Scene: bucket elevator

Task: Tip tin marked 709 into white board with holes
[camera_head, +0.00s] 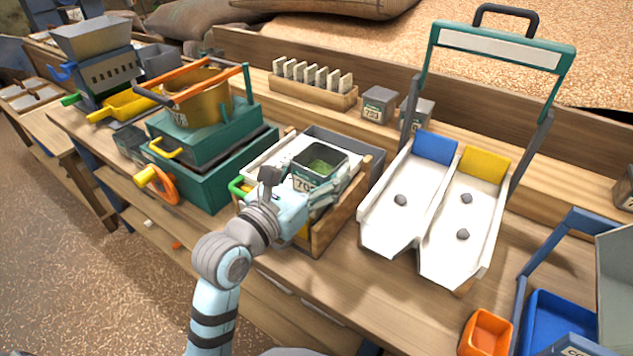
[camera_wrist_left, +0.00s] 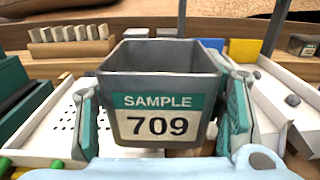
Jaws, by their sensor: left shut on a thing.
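My left gripper (camera_head: 316,187) is shut on the tin, with one finger on each side. The white board with holes (camera_head: 272,166) lies in a wooden-sided frame below and around the tin. Its holes show left of the tin in the left wrist view (camera_wrist_left: 62,122). The tin hides part of the board. My right gripper is not in view.
A green machine with a brass pan (camera_head: 203,100) stands left of the board. A white two-lane tray (camera_head: 400,185) with grey stones stands right. Behind are a wooden rack of white blocks (camera_head: 312,82) and another grey tin (camera_head: 378,104). An orange bin (camera_head: 486,333) is at front right.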

